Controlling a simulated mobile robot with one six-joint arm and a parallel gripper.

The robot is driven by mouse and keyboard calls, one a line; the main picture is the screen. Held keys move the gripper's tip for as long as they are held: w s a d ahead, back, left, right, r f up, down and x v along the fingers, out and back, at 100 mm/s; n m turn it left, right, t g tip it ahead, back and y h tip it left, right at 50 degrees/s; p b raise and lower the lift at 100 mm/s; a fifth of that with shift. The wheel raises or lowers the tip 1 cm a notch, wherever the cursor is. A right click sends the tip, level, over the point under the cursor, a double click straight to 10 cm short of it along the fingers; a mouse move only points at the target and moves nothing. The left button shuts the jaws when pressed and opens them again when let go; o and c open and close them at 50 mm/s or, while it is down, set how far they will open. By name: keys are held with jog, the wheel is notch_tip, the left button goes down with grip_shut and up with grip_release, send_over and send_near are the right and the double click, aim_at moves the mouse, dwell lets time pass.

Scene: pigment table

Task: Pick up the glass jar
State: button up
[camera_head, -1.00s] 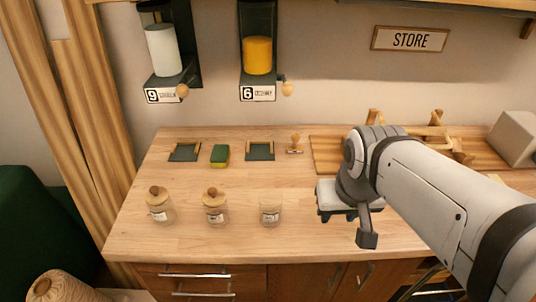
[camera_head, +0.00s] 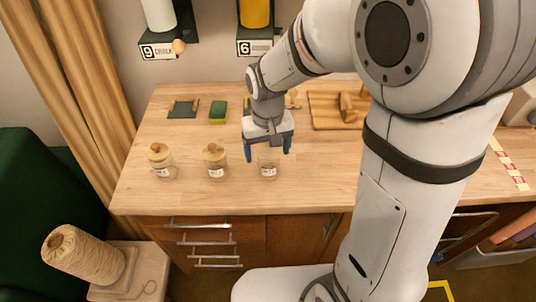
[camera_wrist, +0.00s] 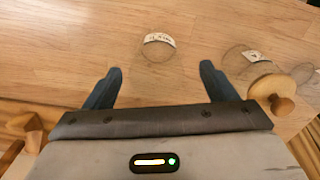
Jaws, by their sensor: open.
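Three glass jars stand in a row on the wooden table. The right one (camera_head: 268,170) is open-topped, clear and has a small white label. The left jar (camera_head: 162,166) and the middle jar (camera_head: 215,167) have wooden lids with round knobs. My gripper (camera_head: 267,152) is open and empty, pointing down above the lidless jar. In the wrist view that jar (camera_wrist: 158,48) lies beyond and between the two fingertips of my gripper (camera_wrist: 162,72); nothing shows between the fingers. The middle jar's wooden lid (camera_wrist: 272,87) is to the right in the wrist view.
A green sponge (camera_head: 218,111), a dark tray (camera_head: 184,108) and a wooden board (camera_head: 330,112) lie farther back. Labelled dispensers (camera_head: 160,48) hang on the wall. The table front beside the jars is clear.

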jog(key=f, duration=0.3)
jog(key=f+p, duration=0.1)
jog(key=f, duration=0.3)
jog(key=shift+w+d, duration=0.15)
jog(key=shift+w, duration=0.05)
jog(key=c, duration=1.2)
